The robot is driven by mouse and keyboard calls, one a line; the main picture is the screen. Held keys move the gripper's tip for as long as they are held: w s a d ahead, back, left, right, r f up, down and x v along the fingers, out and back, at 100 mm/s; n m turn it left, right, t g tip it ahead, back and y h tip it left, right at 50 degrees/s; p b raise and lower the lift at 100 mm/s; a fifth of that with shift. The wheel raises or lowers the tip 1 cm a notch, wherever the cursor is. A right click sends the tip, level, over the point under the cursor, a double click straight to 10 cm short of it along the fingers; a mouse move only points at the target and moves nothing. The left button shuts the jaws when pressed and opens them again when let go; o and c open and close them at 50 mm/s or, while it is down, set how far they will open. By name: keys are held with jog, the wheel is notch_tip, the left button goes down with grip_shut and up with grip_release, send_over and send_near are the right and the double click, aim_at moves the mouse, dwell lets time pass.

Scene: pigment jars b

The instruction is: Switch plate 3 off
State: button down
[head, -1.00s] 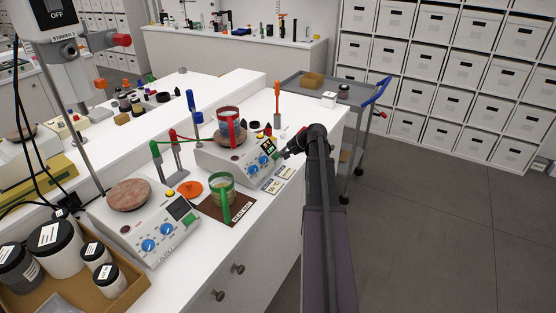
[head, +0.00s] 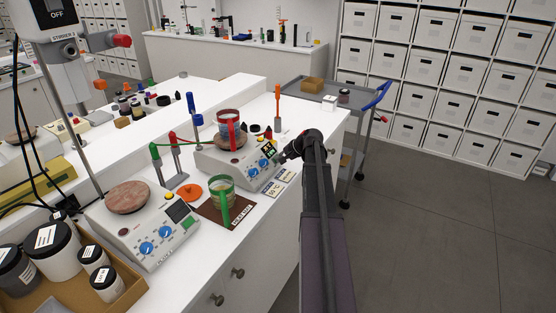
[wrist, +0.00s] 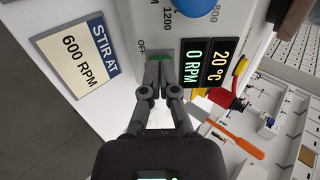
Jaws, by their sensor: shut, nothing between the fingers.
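The hot plate with a red-handled jar on it (head: 235,167) stands at the far end of the bench. I cannot read its plate number. My gripper (head: 283,158) is at the right end of its front panel, shut and empty. The display (wrist: 206,62) reads 20 °C and 0 RPM. A blue knob (wrist: 197,6) shows at the top edge.
A second hot plate (head: 150,235) stands nearer, at the left. A green-handled jar (head: 222,188) sits on a brown mat between the plates. A card reading STIR AT 600 RPM (wrist: 77,56) lies before the panel. A grey trolley (head: 325,95) stands beyond the bench end.

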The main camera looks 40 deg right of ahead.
jog(key=shift+w+a+f, duration=0.1)
jog(key=shift+w+f, duration=0.15)
jog(key=shift+f, duration=0.05)
jog(key=shift+p+v, duration=1.25)
jog(key=shift+v, duration=0.8)
jog(key=shift+w, duration=0.15)
